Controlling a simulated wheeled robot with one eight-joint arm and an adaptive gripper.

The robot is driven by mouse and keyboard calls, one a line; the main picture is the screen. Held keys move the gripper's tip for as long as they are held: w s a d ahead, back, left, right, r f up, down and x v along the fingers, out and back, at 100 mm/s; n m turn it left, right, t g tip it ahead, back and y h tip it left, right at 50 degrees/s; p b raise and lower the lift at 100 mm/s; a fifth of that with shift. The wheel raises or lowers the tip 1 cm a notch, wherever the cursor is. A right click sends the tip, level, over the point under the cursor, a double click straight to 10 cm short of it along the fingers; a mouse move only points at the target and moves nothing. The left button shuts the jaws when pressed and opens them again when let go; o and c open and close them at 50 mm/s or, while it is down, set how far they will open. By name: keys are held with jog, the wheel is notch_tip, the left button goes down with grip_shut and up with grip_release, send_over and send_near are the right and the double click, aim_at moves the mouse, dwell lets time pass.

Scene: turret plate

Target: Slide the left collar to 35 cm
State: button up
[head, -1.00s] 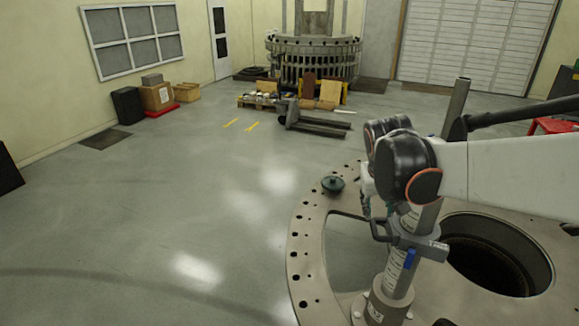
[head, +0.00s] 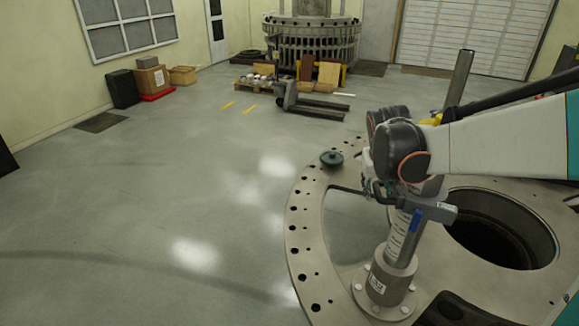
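The left collar (head: 436,212) is a grey clamp with a blue lever (head: 415,221), around a pale upright post (head: 401,240) with a printed scale too small to read. The post stands in a round flanged base (head: 388,280) whose label seems to begin with L. A dark handle sticks out to the collar's left. My gripper (head: 377,190) is at that handle, just under my black wrist. The wrist and arm hide most of its fingers, so I cannot tell whether they are closed on the handle. The upper post is hidden behind my arm.
The post base is bolted to a large ring plate (head: 305,225) with holes along its rim and a wide round opening (head: 490,245) at right. A dark knob-like piece (head: 331,158) sits on the rim. A second grey post (head: 459,80) rises behind my arm.

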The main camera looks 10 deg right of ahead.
grip_shut()
notch_tip(320, 180, down, 15)
jog(key=b, duration=1)
grip_release()
jog(key=shift+r, duration=0.1)
jog(key=v, duration=1.2)
